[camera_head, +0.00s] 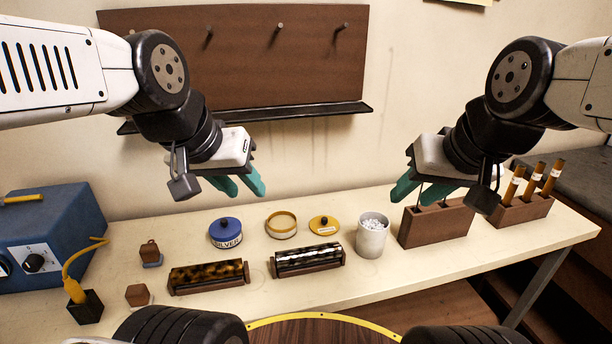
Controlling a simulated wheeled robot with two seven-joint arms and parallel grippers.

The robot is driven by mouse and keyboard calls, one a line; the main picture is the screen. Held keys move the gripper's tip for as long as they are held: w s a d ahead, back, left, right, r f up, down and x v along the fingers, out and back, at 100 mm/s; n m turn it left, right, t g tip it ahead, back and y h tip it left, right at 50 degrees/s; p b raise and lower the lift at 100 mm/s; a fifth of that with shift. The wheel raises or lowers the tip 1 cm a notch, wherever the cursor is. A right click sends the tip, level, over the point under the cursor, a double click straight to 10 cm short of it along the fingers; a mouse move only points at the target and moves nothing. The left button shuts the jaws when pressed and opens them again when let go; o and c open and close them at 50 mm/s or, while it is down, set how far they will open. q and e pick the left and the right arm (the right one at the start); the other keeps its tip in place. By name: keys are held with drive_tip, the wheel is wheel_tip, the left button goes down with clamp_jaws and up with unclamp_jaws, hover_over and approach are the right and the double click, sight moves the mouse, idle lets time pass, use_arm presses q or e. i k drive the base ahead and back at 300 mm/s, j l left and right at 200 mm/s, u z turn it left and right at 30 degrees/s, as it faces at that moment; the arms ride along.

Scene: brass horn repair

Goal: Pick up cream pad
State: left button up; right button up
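No pad that is clearly cream can be made out. A small brown block (138,294) lies at the table's front left. Another brown block (149,248) behind it has a blue underside. Any cream layer would be hard to tell from the pale tabletop. My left gripper (238,186) hangs above the back of the table, its teal fingers apart and empty. My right gripper (421,190) is above the wooden rack, its teal fingers apart, with nothing seen between them. Both are well away from the brown blocks.
On the cream table (340,204) stand a blue tin (226,236), an open yellow tin (281,227), a yellow lid (324,226), two dark rollers, a white cup (371,240) and wooden racks (436,224). A blue box (48,245) and a yellow-handled tool (76,290) stand left.

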sight(138, 296)
drive_tip(key=u, duration=1.85)
drive_tip(key=z, duration=1.45)
drive_tip(key=u, duration=1.45)
drive_tip(key=l+u, duration=0.15)
drive_tip(key=k+l, duration=0.05)
drive_tip(key=l, duration=0.05)
